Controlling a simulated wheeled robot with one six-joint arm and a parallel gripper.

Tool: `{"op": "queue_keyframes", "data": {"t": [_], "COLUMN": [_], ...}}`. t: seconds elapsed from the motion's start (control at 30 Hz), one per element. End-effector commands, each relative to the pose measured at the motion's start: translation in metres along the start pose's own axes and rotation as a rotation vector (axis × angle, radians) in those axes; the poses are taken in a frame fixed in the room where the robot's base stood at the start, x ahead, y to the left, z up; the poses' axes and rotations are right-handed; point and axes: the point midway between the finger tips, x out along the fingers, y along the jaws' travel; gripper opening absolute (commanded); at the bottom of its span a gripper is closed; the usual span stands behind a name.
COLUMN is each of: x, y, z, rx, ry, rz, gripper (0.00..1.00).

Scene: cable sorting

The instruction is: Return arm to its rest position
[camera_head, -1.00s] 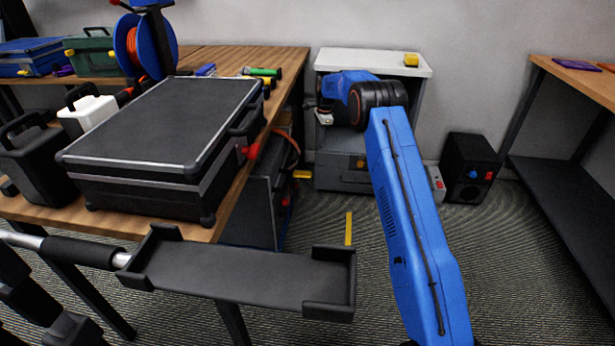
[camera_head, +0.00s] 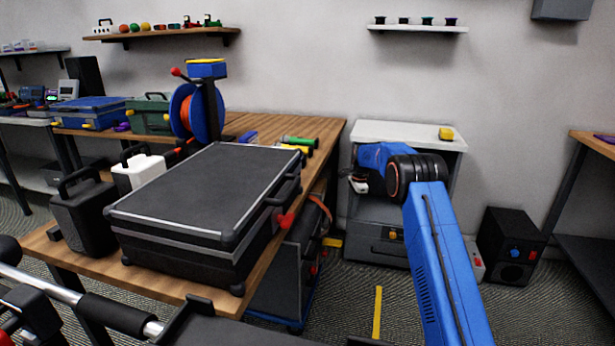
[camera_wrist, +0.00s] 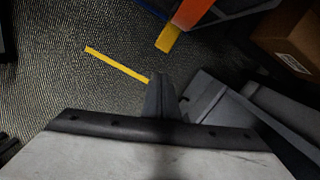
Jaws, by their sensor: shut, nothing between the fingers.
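My blue arm rises from the lower right in the head view and bends left at a black joint, in front of a white-topped cabinet (camera_head: 375,133). My gripper (camera_head: 359,185) is small at the arm's end, before the cabinet's open bay, and its fingers are hard to make out there. In the wrist view my gripper (camera_wrist: 162,92) points away from the camera over the carpet, its dark fingers together with nothing between them. A yellow floor strip (camera_wrist: 118,65) lies beyond the fingertips, left of them. No task object is in the gripper.
A wooden bench at left holds a large black case (camera_head: 205,190), a white canister (camera_head: 138,172) and a cable reel (camera_head: 188,112). A black speaker-like box (camera_head: 510,246) stands on the floor at right. Carpet is clear around the floor strip.

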Motion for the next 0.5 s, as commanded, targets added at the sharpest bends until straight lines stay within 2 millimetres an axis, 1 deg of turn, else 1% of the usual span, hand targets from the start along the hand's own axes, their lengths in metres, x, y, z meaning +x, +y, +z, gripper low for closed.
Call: {"op": "queue_keyframes", "data": {"t": [0.03,0.17,0.2,0.27,0.5], "x": [-0.015,-0.053,-0.065,-0.082,-0.147], "y": [0.005,0.025,0.033,0.044,0.096], "z": [0.001,0.005,0.006,0.008,0.015], "rx": [-0.016,-0.083,-0.105,-0.139,-0.274], "ry": [0.002,0.009,0.012,0.016,0.035], "rz": [-0.009,-0.027,-0.033,-0.042,-0.074], "gripper": [0.00,0.00,0.00,0.00,0.00]}}
